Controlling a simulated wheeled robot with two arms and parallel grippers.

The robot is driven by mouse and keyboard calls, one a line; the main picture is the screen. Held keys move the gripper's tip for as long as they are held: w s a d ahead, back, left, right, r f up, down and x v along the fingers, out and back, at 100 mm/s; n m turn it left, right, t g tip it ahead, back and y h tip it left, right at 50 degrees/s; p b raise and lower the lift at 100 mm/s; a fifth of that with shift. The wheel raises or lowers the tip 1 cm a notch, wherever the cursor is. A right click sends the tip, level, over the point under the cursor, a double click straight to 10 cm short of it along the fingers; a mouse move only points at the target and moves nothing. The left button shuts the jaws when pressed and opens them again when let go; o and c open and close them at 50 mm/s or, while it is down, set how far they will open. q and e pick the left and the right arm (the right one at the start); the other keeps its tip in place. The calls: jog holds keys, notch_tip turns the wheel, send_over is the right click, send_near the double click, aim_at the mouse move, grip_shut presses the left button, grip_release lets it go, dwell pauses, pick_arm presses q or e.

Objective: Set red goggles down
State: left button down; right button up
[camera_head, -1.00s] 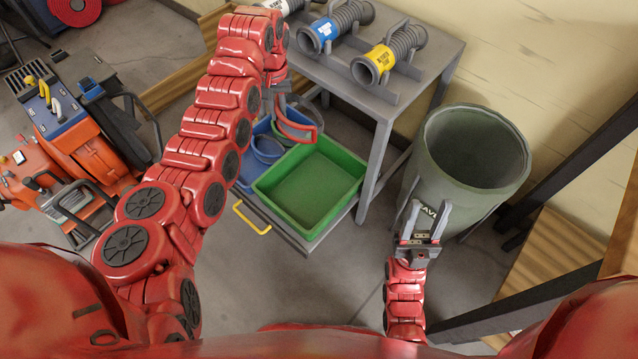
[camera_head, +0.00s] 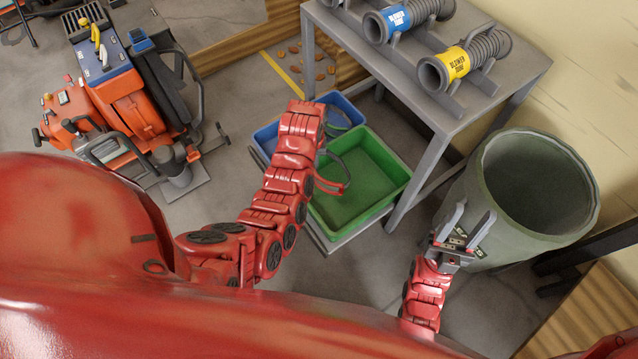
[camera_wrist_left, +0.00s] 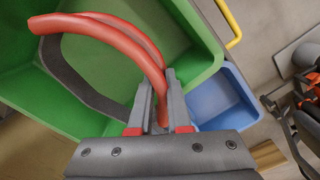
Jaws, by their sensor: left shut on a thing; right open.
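The red goggles (camera_wrist_left: 140,42), a curved red frame with a dark strap, are held in my left gripper (camera_wrist_left: 159,95), which is shut on one end of the frame. In the head view the goggles (camera_head: 332,188) show over the left part of the green bin (camera_head: 391,204); the left jaws are hidden behind my arm. The left wrist view shows the green bin (camera_wrist_left: 205,62) beneath them. I cannot tell whether the goggles touch the bin. My right gripper (camera_head: 469,220) is open and empty in front of the grey-green barrel.
A blue bin (camera_head: 266,138) sits beside the green one on a low shelf. A grey table (camera_head: 500,83) carries blower tubes (camera_head: 463,62). The barrel (camera_head: 500,205) stands at right. An orange machine (camera_head: 133,117) stands at left, with bare floor between.

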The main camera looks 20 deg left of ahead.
pick_arm(q)
notch_tip(320, 180, down, 7)
jog(key=shift+r+b, duration=0.2)
jog(key=shift+b, duration=0.45)
jog(key=shift+f+b, duration=0.6)
jog(key=shift+f, duration=1.25)
jog(key=shift+f, duration=0.1)
jog(key=c, duration=0.9)
grip_release()
jog(key=shift+o, duration=0.2)
